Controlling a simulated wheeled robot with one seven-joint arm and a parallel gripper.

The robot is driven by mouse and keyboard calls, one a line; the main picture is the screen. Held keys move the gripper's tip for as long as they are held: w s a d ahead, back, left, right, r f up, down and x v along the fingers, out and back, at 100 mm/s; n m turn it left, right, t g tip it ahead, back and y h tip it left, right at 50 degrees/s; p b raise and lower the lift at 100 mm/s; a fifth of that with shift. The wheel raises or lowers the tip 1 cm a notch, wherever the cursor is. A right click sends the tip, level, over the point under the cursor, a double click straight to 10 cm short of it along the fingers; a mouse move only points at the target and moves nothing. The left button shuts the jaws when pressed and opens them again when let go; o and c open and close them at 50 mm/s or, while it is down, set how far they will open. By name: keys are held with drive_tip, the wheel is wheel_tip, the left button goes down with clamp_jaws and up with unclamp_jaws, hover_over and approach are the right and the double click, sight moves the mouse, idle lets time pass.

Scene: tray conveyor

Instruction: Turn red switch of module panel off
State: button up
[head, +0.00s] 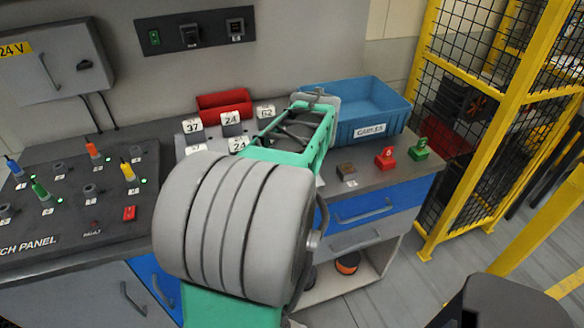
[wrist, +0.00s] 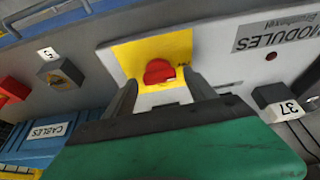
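The red switch (wrist: 159,71) is a rounded knob on a yellow plate (wrist: 128,54) of the grey module panel (wrist: 225,72), seen upside down in the wrist view. My gripper (wrist: 160,82) is open, with one grey finger on each side of the knob in that view. I see a gap beside the knob and cannot tell whether either finger touches it. The switch's marking is too small to read. In the head view my green and grey arm covers the switch and most of the panel.
A blue CABLES bin (head: 358,114) stands at the back right of the bench. Several numbered blocks, one marked 37 (head: 193,125), stand by a red bin (head: 223,104). A patch panel (head: 72,200) with coloured plugs lies left. Yellow fencing (head: 493,132) bounds the right.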

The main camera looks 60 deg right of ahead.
drive_tip(key=shift+r, duration=0.1)
drive_tip(key=v, duration=0.7)
drive_tip(key=shift+r, duration=0.35)
drive_tip(key=shift+s, duration=0.1)
